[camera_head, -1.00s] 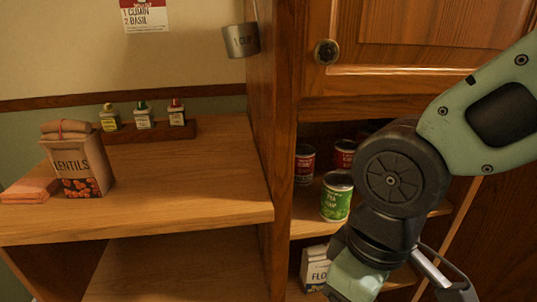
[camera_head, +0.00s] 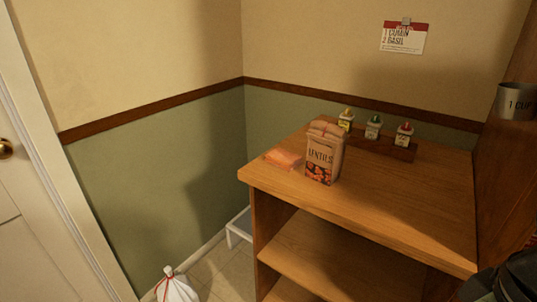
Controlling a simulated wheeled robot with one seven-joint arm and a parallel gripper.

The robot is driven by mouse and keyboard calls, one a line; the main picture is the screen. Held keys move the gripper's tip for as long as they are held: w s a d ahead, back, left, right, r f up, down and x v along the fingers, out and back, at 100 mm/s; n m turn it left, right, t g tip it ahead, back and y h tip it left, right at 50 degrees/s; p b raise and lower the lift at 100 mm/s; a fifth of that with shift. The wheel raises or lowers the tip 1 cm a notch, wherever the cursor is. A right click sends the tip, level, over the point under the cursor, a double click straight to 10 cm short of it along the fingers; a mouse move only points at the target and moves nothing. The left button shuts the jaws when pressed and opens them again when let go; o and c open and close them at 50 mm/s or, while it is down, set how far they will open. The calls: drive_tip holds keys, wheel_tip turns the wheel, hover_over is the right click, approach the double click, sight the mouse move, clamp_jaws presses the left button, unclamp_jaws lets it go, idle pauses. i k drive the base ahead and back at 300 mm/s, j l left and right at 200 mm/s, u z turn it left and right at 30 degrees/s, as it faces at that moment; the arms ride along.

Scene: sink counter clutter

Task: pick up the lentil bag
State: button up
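The lentil bag (camera_head: 324,156) is a brown paper bag with a folded, tied top and a label reading "LENTILS". It stands upright on the wooden counter (camera_head: 420,215), near its left end. A folded orange cloth (camera_head: 284,159) lies just left of it. Only a dark part of my arm shows at the lower right corner. My gripper is outside the picture, so its state and anything in it are hidden.
Several small spice bottles (camera_head: 373,127) stand in a wooden rack (camera_head: 386,146) behind the bag. A measuring cup (camera_head: 516,102) hangs at the right. A white tied bag (camera_head: 175,287) and a low stool (camera_head: 238,229) are on the floor. A door (camera_head: 25,220) is at the left.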

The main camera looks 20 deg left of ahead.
sight(327, 141)
drive_tip(key=u, duration=0.65)
drive_tip(key=i+j+u, duration=0.15)
drive_tip(key=j, duration=0.25)
drive_tip(key=i+j+u, duration=0.15)
drive_tip(key=j, duration=0.25)
drive_tip(key=i+j+u, duration=0.15)
drive_tip(key=j, duration=0.2)
